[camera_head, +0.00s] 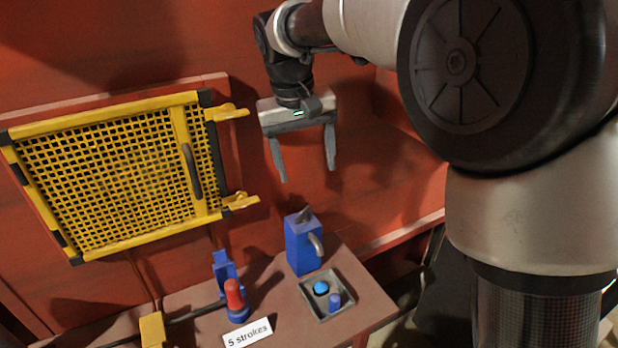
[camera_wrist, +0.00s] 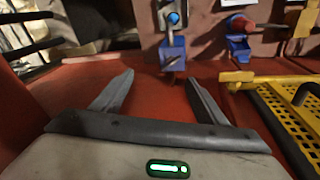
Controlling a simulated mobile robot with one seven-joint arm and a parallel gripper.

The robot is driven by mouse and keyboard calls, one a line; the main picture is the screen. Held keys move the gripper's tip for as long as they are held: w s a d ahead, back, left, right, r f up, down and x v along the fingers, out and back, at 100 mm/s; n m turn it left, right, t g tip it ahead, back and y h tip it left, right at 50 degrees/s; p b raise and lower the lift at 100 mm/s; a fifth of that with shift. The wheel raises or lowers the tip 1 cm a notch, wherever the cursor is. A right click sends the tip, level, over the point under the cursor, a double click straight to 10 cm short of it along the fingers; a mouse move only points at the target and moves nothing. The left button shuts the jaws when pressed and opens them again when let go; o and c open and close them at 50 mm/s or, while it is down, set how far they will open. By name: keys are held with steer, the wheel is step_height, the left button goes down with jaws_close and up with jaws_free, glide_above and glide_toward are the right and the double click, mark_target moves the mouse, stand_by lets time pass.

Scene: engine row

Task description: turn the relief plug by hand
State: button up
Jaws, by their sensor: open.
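My gripper (camera_head: 308,172) is open and empty, fingers pointing down, in front of the red wall and above the bench. Below it stands a blue block (camera_head: 303,245) with a grey bent spout or lever. In front of that block, a shallow grey tray (camera_head: 314,309) holds a round blue knob (camera_head: 321,288) and a small blue cylinder (camera_head: 334,301). No part is marked as the relief plug, so I cannot tell which it is. My gripper (camera_wrist: 160,77) also shows open in the wrist view, with the blue block beyond its fingers, apart from them.
A red knob (camera_head: 234,294) on a blue base stands left of the tray, behind a "5 strokes" label (camera_head: 247,333). The bench's right end (camera_head: 375,300) is bare.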

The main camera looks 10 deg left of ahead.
mark_target(302, 211)
step_height(302, 211, up, 4)
steer(key=w+a+n+g+y+p, duration=0.1)
steer(key=w+n+g+p, duration=0.1)
steer(key=n+p, duration=0.5)
steer(key=f+n+b, duration=0.1)
steer(key=f, duration=0.7)
steer(key=f+n+b, duration=0.1)
steer(key=f+b, duration=0.1)
steer(key=f, duration=0.7)
steer(key=shift+w+a+f, duration=0.1)
steer(key=shift+w+a, duration=0.05)
steer(key=shift+w, duration=0.05)
steer(key=c, duration=1.1)
